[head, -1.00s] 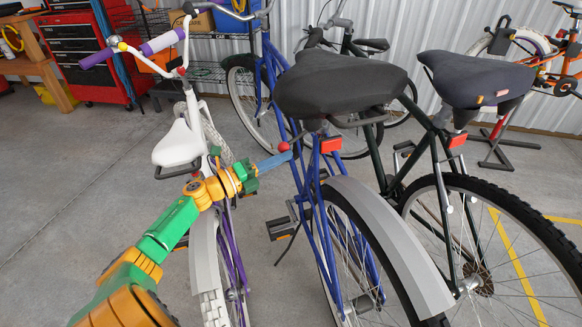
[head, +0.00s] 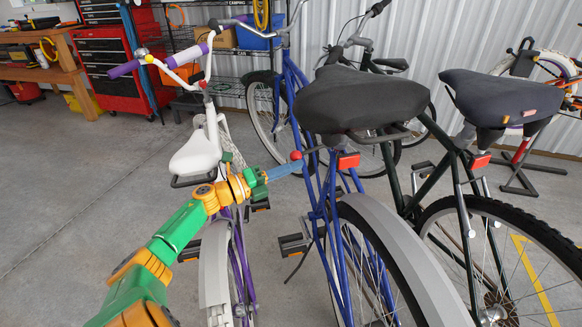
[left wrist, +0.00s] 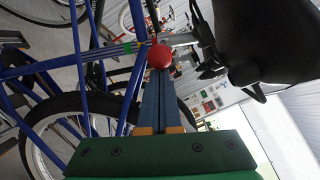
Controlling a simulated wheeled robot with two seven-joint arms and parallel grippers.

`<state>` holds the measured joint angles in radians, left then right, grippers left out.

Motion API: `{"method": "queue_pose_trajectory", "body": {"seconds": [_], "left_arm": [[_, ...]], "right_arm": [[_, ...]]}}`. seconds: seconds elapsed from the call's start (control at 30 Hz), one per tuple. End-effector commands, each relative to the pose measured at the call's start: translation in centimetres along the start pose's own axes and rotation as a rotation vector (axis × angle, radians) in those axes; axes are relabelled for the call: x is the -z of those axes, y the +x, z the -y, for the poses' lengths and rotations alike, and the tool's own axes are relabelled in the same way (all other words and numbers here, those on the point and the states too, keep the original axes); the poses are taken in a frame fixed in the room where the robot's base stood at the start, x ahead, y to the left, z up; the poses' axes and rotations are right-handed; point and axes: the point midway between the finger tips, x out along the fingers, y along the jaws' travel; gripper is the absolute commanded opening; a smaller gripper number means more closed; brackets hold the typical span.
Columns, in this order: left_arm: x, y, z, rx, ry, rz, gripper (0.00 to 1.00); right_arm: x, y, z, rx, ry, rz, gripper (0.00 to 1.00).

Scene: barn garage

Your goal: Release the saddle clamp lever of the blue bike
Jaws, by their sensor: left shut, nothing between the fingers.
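The blue bike (head: 333,240) stands in the middle with a black saddle (head: 362,100). Under the saddle, a red ball knob (head: 296,156) ends the thin dark clamp lever (head: 313,150), which points left from the seat post. My left gripper (head: 302,164) reaches in from the left, its blue fingers shut and empty, tips close by the knob. In the left wrist view the knob (left wrist: 160,56) shows right at the tips of the shut fingers (left wrist: 159,78); I cannot tell whether they touch. My right gripper is not in view.
A white and purple bike (head: 197,153) stands close on the left, under my arm. A dark green bike (head: 455,165) stands close on the right. A red tool chest (head: 110,65) and wire shelves (head: 225,85) are at the back. Floor at left is clear.

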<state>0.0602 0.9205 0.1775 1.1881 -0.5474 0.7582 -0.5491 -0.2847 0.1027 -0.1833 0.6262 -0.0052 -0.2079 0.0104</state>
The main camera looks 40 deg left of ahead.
Motion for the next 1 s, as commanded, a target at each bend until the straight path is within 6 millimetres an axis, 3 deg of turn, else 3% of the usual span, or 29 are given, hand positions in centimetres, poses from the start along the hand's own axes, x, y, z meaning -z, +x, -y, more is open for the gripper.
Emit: {"method": "queue_pose_trajectory", "body": {"seconds": [0.5,1.0], "left_arm": [[0.0,-6.9,0.0,-0.002,-0.001,0.0,0.0],[0.0,-7.1,0.0,0.0,0.0,0.0,0.0]], "right_arm": [[-0.4,-1.0,0.5,0.009,-0.003,0.012,0.5],[-0.3,-0.9,0.6,0.011,-0.004,0.011,0.5]]}}
